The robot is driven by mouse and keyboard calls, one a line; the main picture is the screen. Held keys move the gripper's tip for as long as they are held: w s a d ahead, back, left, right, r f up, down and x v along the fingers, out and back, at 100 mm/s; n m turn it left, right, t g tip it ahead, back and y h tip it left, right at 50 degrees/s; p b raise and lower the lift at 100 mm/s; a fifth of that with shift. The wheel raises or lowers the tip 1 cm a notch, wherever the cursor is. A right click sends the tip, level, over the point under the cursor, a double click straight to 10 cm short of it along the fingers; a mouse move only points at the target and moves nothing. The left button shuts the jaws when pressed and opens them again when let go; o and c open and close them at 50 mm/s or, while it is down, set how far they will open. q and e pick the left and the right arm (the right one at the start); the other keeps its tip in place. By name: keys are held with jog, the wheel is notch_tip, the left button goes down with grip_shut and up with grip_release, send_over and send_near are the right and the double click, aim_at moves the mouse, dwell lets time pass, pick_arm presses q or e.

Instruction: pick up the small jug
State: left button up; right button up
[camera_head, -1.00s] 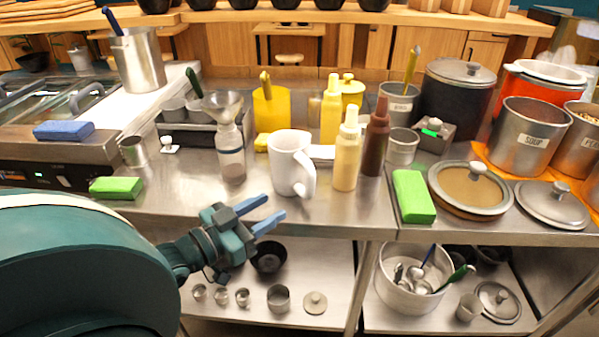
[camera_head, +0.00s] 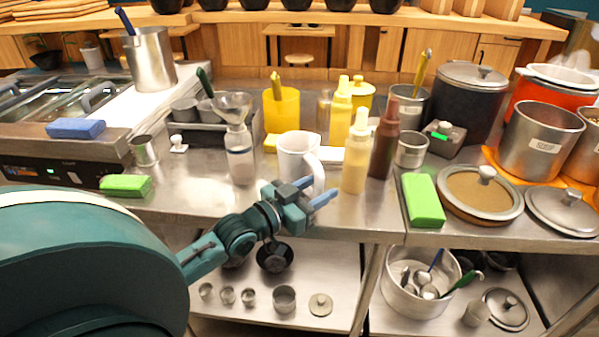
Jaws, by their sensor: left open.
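The small jug, white with a handle on its right side (camera_head: 296,150), stands upright near the front edge of the steel counter in the head view. My left gripper (camera_head: 318,190) is open, its blue fingers pointing right. It is in front of the jug's lower part and hides some of the base and lower handle. Nothing shows between the fingers, and I cannot tell whether they touch the jug. My right gripper is not in view.
A pale yellow squeeze bottle (camera_head: 355,160) and a brown one (camera_head: 384,145) stand close to the jug's right. A clear bottle with a funnel (camera_head: 240,155) stands to its left. A green sponge (camera_head: 422,200) lies farther right. The lower shelf (camera_head: 330,270) holds small pots.

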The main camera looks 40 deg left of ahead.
pick_arm(q)
jog(key=shift+w, duration=0.3)
jog(key=shift+c, duration=0.3)
grip_shut()
jog(key=shift+r, duration=0.1)
